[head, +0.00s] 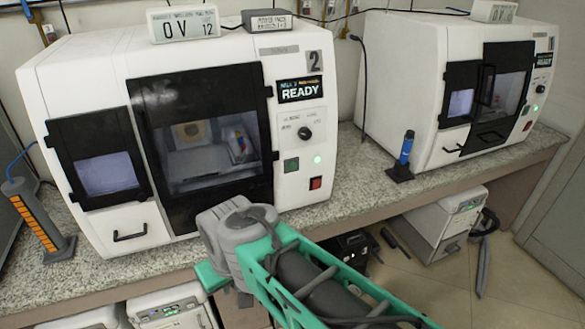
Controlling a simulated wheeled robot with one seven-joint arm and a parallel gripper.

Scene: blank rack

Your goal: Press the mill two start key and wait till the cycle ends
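Mill two (90,90) is a white cabinet on the left of the counter, marked with a grey 2 plate (314,62). Its display (300,90) reads READY. Its panel has a black knob (304,133), a green square key (291,165), a lit pale green lamp (317,160) and a red key (315,183). Its dark-framed window (205,130) appears shut; a pale block and coloured parts show inside. My teal and grey arm rises in front of the counter, below the panel. My gripper's fingers do not show. Nothing visible of the arm covers the keys.
A second white mill (410,80) stands at the right, its display also seeming to read READY. A blue-topped black stand (403,160) is between them. An orange-striped holder (40,225) stands at the left. The granite counter (350,185) is clear before the panel. White units stand below.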

